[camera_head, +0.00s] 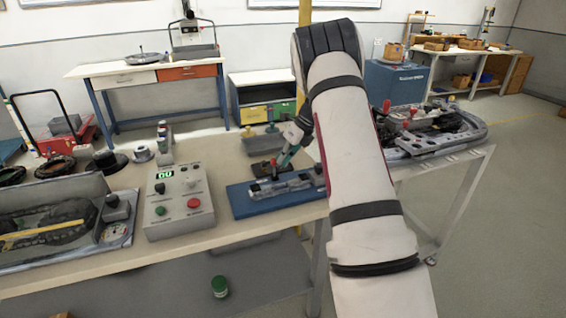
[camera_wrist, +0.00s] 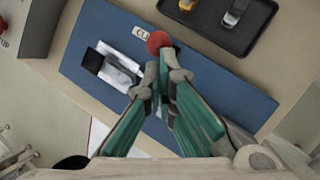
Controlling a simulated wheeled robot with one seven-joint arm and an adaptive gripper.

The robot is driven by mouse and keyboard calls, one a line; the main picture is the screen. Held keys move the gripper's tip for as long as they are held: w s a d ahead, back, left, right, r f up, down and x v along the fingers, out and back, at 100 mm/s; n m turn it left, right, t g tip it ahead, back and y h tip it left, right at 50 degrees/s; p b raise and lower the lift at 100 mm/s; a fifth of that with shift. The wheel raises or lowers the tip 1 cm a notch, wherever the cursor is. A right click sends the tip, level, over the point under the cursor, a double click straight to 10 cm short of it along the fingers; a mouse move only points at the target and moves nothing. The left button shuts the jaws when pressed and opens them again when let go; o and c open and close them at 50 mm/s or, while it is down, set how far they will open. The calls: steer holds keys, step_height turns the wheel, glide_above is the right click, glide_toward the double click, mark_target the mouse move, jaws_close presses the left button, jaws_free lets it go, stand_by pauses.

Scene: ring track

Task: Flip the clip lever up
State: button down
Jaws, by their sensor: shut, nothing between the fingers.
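The clip lever's red ball knob (camera_wrist: 158,41) shows in the wrist view just beyond my fingertips; it also shows small in the head view (camera_head: 274,161). It belongs to a metal fixture (camera_head: 290,186) on a blue board (camera_head: 250,208), which is also in the wrist view (camera_wrist: 92,32). A white label partly reading "CL" (camera_wrist: 137,36) lies left of the knob. My gripper (camera_wrist: 163,65) is shut and empty, its green-sided fingers together at the knob. I cannot tell whether they touch it. The lever's shaft is hidden behind the fingers, so its angle is unclear.
A grey control box (camera_head: 178,205) with green and red buttons stands left of the board. A dark tray (camera_wrist: 238,37) with small parts lies beyond it. My arm covers the board's right end in the head view.

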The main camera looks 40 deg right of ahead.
steer(key=shift+w+d+r+b, duration=0.1)
steer(key=shift+w+d+b, duration=0.1)
steer(key=shift+w+b, duration=0.75)
steer(key=shift+r, duration=0.2)
steer(key=d+p+v, duration=0.1)
steer(key=v, duration=1.3)
steer(key=shift+p, duration=0.35)
steer(key=shift+w, duration=0.1)
